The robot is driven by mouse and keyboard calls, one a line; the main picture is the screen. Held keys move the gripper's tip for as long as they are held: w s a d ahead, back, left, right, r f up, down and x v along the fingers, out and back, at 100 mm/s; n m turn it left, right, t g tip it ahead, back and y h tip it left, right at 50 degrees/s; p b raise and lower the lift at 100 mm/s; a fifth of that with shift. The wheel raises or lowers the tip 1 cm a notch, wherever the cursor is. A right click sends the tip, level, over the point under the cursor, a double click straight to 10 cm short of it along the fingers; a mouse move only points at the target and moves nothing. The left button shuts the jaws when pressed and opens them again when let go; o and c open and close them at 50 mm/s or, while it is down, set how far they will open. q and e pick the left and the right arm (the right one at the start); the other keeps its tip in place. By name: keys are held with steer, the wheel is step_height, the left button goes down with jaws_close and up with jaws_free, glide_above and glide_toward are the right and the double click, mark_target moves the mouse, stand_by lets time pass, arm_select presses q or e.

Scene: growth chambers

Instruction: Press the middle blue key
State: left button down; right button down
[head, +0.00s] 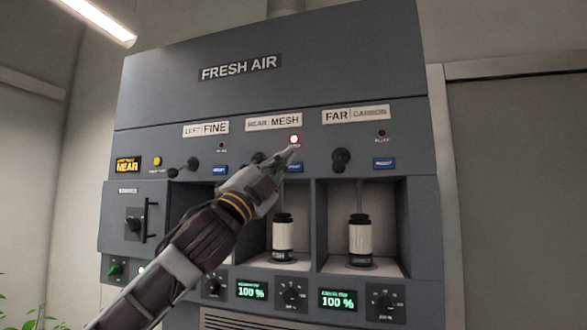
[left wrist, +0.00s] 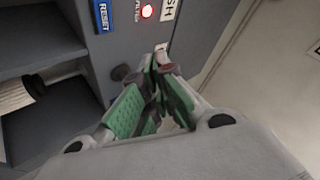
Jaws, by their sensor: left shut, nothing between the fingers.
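The middle blue key (head: 295,167) is on the grey panel under the NEAR MESH label (head: 273,121). It is partly covered by my left gripper. In the left wrist view it is the blue RESET key (left wrist: 103,14) at the top, left of the lit red lamp (left wrist: 147,11). My left gripper (head: 291,153) is shut and empty, its green-padded fingers together. Its tips lie beside the key in the head view. In the left wrist view the tips (left wrist: 160,58) are apart from the key in the picture; I cannot tell their distance from the panel. My right gripper is out of view.
Other blue keys sit left (head: 220,169) and right (head: 384,163) on the panel. A dark lever knob (head: 341,158) sticks out right of the middle key. Open bays below hold white and black cartridges (head: 283,238). A yellow lamp (head: 157,161) glows at left.

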mark_target(292, 166)
arm_select(q)
steer(key=shift+w+d+p, duration=0.15)
steer(key=shift+w+d, duration=0.3)
steer(key=shift+w, duration=0.9)
steer(key=shift+w+d+p, duration=0.1)
steer(key=shift+w+d, duration=0.35)
steer(key=shift+w, duration=0.95)
steer(key=shift+w+d+p, duration=0.15)
steer(key=shift+w+d, duration=0.3)
steer(key=shift+w, duration=0.9)
steer(key=shift+w+d, duration=0.2)
steer(key=shift+w, duration=0.5)
steer(key=shift+s+a, duration=0.15)
steer(key=shift+s, duration=0.6)
steer(key=shift+a, duration=0.1)
steer(key=shift+s+a+b, duration=0.2)
steer(key=shift+s+a, duration=0.05)
steer(key=shift+s, duration=0.55)
steer(key=shift+s+a+b, duration=0.2)
steer(key=shift+s+a, duration=0.05)
steer(key=shift+s, duration=0.5)
steer(key=shift+s+a+b, duration=0.2)
steer(key=shift+s+a, duration=0.05)
steer(key=shift+s, duration=0.55)
